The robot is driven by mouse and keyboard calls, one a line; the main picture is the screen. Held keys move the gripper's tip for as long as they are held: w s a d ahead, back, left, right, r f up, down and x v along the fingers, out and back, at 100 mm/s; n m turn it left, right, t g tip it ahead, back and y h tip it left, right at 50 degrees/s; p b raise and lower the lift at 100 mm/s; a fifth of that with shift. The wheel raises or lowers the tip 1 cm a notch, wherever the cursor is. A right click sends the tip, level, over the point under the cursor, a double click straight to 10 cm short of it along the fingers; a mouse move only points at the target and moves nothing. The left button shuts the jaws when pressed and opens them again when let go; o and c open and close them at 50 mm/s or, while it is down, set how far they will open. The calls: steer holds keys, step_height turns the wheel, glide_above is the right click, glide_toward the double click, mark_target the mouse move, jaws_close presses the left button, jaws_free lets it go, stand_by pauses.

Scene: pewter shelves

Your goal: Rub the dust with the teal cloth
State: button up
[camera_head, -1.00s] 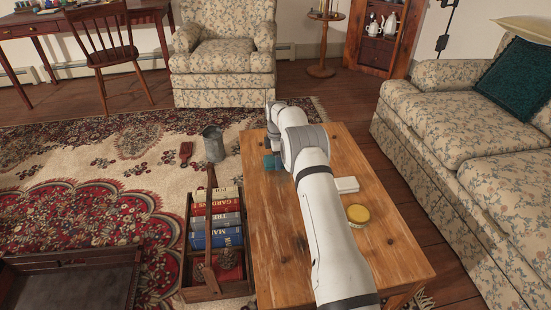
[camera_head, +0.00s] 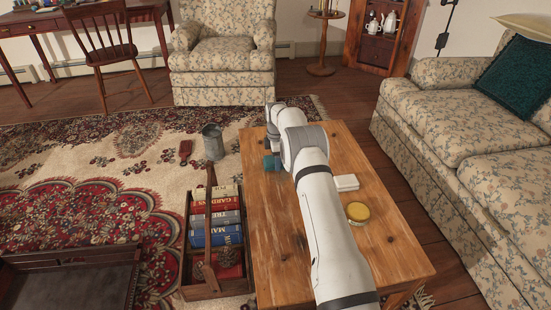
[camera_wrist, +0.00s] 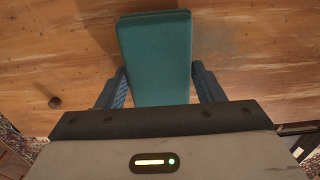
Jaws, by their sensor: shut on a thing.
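The teal cloth (camera_wrist: 155,55) is a folded, block-like pad held between the two blue fingers of my gripper (camera_wrist: 158,82) in the wrist view. The fingers are shut on its sides. In the head view the cloth (camera_head: 272,162) shows at the far left part of the wooden table (camera_head: 265,215), low at the tabletop; whether it touches the wood is unclear. My arm hides most of the gripper there. I cannot make out the dust clearly; faint pale marks on the wood (camera_wrist: 226,40) beside the cloth could be dust or wear.
A white block (camera_head: 345,183) and a round yellow-topped tin (camera_head: 358,212) stand on the table, right of my arm. A wooden caddy of books (camera_head: 187,250) and a metal pitcher (camera_head: 213,143) stand on the rug to the left. The sofa (camera_head: 470,140) is at right.

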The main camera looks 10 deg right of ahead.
mark_target(281, 187)
steer(key=shift+f, duration=0.3)
steer(key=shift+s+r, duration=0.1)
steer(key=shift+s+r+p, duration=0.15)
steer(key=shift+s+p, duration=0.35)
steer(key=shift+s, duration=0.6)
steer(key=shift+s+f+p, duration=0.15)
steer(key=shift+s+p, duration=0.2)
steer(key=shift+s, duration=1.2)
steer(key=shift+s+f+p, duration=0.15)
steer(key=shift+s+p, duration=0.2)
steer(key=shift+s, duration=1.2)
steer(key=shift+s+f+p, duration=0.15)
steer(key=shift+s+p, duration=0.2)
steer(key=shift+s, duration=1.2)
steer(key=shift+r, duration=0.1)
steer(key=shift+w+r+b, duration=0.2)
steer(key=shift+w+b, duration=0.35)
steer(key=shift+w, duration=3.45)
steer(key=shift+w+f+b, duration=0.25)
steer(key=shift+w+b, duration=0.25)
steer(key=shift+w, duration=0.8)
steer(key=shift+w+r, duration=0.1)
steer(key=shift+w, duration=0.45)
